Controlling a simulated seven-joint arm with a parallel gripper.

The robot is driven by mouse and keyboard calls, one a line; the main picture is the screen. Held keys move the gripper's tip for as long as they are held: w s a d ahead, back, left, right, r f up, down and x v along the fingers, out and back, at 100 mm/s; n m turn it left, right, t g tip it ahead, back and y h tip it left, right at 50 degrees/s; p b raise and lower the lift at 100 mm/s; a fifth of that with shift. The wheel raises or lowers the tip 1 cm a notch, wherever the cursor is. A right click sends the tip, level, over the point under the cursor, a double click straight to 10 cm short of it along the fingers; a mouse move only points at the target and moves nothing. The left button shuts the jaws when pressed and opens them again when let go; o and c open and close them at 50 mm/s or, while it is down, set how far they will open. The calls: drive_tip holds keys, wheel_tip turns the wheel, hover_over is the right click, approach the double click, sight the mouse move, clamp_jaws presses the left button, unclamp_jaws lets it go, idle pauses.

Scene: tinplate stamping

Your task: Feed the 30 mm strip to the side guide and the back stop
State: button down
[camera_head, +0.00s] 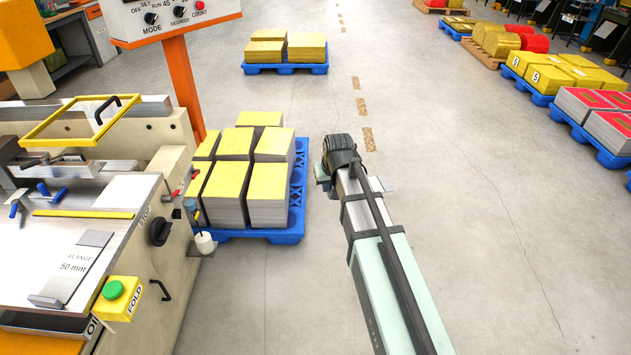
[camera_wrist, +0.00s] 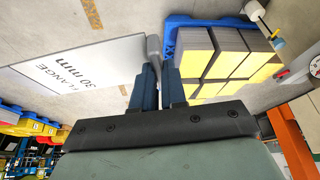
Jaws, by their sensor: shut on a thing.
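The 30 mm strip (camera_wrist: 85,72) is a flat pale grey sheet marked "FLANGE 30 mm" in the wrist view. My gripper (camera_wrist: 160,68) is shut on a grey upright piece at the strip's right end, with the sheet reaching out to the left. In the head view, a small grey corner (camera_head: 384,184), apparently the strip, shows beside my arm, which hides my fingers. The strip is held over the floor, well right of the folding machine (camera_head: 140,250). On the machine's bed I cannot clearly tell the side guide and back stop apart from other bars.
A grey plate marked "FLANGE 50 mm" (camera_head: 70,268) lies on the bed near the yellow FOLD button box (camera_head: 118,298). A blue pallet of yellow-topped stacks (camera_head: 296,205) stands between machine and arm. An orange post (camera_head: 186,85) rises behind. Floor on the right is open.

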drive_tip(key=s+a+r+n+g+y, duration=0.1)
drive_tip(key=s+a+r+n, duration=0.3)
drive_tip(key=a, duration=1.4)
drive_tip(key=s+a+r+n+g+y, duration=0.1)
drive_tip(key=s+a+r+n, duration=0.3)
drive_tip(key=a, duration=1.4)
drive_tip(key=s+a+r+n+g+y, duration=0.1)
drive_tip(key=s+a+r+n, duration=0.3)
drive_tip(key=a, duration=1.4)
drive_tip(key=shift+s+a+r+n, duration=0.15)
drive_tip(key=shift+s+n, duration=0.1)
drive_tip(key=shift+s, duration=0.5)
drive_tip(key=shift+s+a+r+n, duration=0.15)
drive_tip(key=shift+s+n, duration=0.1)
drive_tip(key=shift+s, duration=0.45)
drive_tip(key=shift+s+a+n+g, duration=0.2)
drive_tip(key=shift+a+n+g, duration=0.1)
drive_tip(key=shift+n, duration=0.2)
drive_tip(key=shift+s+a+n+g+y, duration=0.1)
drive_tip(key=shift+s+n+g+y, duration=0.15)
drive_tip(key=shift+n, duration=0.45)
